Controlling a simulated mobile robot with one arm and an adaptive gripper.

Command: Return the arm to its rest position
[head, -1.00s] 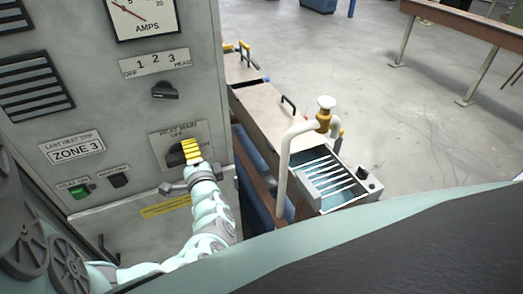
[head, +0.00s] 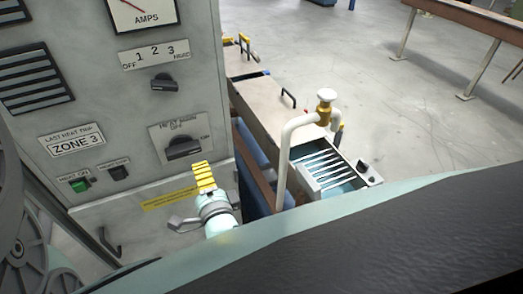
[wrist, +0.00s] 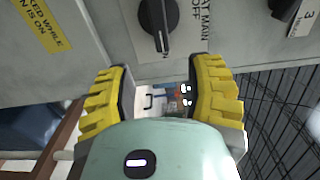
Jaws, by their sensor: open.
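My gripper (head: 203,178) is in front of the lower part of the grey control cabinet (head: 120,105), below and to the right of the black HEAT MAIN knob (head: 184,147). In the wrist view, my gripper's two yellow ribbed fingers (wrist: 163,95) stand apart with nothing between them. The HEAT MAIN knob also shows in the wrist view (wrist: 156,25), beyond the fingertips and apart from them. In the head view its handle lies roughly level, toward the ON mark. The rest of my arm is mostly hidden behind my own body.
The cabinet carries a smaller selector knob (head: 164,83), a lit green button (head: 80,186) and a bent black door handle (head: 109,241). A bench with a white pipe (head: 284,160) and slatted basin (head: 325,170) stands close right. Open floor (head: 320,50) lies beyond.

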